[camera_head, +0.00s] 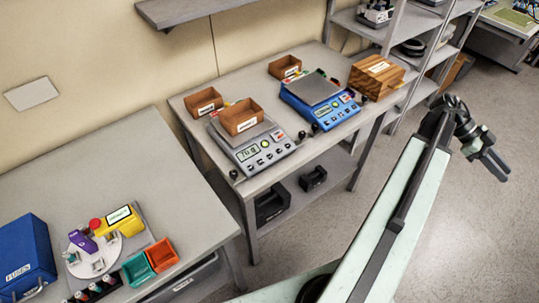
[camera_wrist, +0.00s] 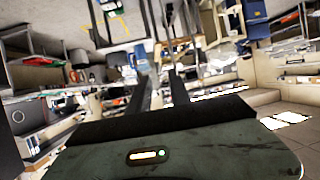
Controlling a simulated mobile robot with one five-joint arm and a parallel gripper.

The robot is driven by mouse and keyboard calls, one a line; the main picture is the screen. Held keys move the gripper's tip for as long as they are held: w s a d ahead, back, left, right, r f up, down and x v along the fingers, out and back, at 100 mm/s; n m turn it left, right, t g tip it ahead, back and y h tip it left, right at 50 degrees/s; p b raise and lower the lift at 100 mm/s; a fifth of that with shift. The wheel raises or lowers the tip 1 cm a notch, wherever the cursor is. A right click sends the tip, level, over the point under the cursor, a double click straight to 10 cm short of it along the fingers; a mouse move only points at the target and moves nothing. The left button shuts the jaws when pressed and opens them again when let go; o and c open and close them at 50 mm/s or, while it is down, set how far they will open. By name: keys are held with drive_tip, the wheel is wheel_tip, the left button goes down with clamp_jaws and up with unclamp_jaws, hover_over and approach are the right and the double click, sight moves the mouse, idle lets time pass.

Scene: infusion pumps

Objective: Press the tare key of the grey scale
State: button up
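The grey scale (camera_head: 262,152) stands on the middle table in the head view. It has a lit display (camera_head: 247,153) and several small round keys on its sloped front panel. The key labels are too small to read, so I cannot tell which is the tare key. A brown box (camera_head: 242,116) sits on its pan and hides part of it. My gripper (camera_head: 504,175) is far to the right of the scale, over open floor, touching nothing. In the wrist view, its two dark fingers (camera_wrist: 158,78) stand apart with nothing between them.
A blue scale (camera_head: 322,102) stands right of the grey one, with a wooden block (camera_head: 377,77) beyond it. Small brown boxes (camera_head: 204,102) stand behind. The left table (camera_head: 110,170) holds a blue case (camera_head: 24,255) and coloured items. The floor (camera_head: 470,225) around my arm is clear.

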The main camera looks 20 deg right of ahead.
clamp_jaws()
